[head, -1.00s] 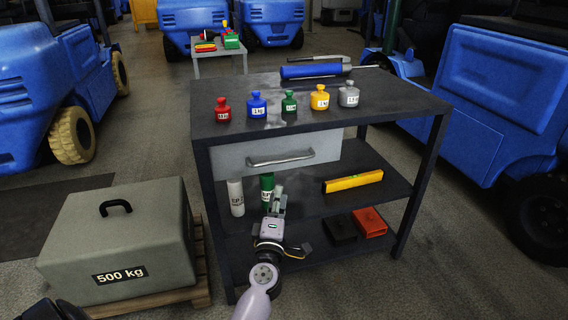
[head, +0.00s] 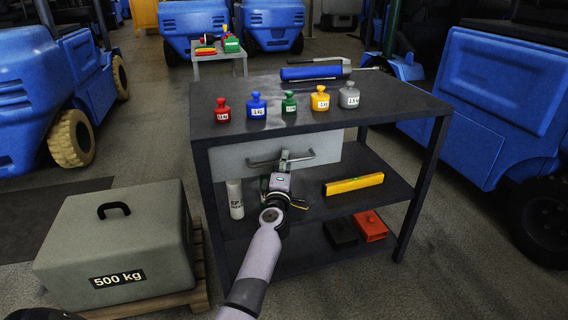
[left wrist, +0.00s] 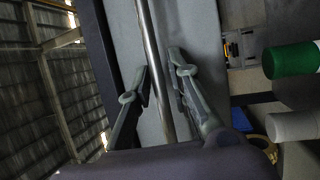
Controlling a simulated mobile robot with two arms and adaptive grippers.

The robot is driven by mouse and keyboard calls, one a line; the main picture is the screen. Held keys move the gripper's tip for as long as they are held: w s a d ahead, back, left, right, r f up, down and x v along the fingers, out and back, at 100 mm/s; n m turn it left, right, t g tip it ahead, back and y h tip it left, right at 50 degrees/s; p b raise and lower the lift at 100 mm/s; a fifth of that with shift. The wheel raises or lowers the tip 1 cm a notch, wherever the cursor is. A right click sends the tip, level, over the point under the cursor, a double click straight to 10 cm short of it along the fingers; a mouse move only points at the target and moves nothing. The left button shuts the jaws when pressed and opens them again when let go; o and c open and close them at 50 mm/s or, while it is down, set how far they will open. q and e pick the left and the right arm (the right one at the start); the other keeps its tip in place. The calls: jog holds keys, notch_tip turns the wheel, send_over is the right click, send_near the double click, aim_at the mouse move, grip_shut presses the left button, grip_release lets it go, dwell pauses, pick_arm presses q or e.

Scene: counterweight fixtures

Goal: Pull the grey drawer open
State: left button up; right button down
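The grey drawer (head: 228,158) sits under the top of the dark workbench and looks shut. Its metal bar handle (head: 306,157) runs across its front. In the left wrist view the handle (left wrist: 151,55) passes between the two fingers of my left gripper (left wrist: 158,90). The fingers are apart, one on each side of the bar, with a gap to it. In the head view my left gripper (head: 284,163) is at the middle of the handle and hides part of it. My right gripper does not show.
Several coloured weights, one red (head: 222,111), stand on the bench top (head: 400,105). On the shelf below are a white cylinder (head: 235,200), a green cylinder (left wrist: 291,60) and a yellow level (head: 354,184). A 500 kg block (head: 115,245) stands left of the bench.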

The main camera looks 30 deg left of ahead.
pick_arm(q)
grip_shut()
dwell(0.7)
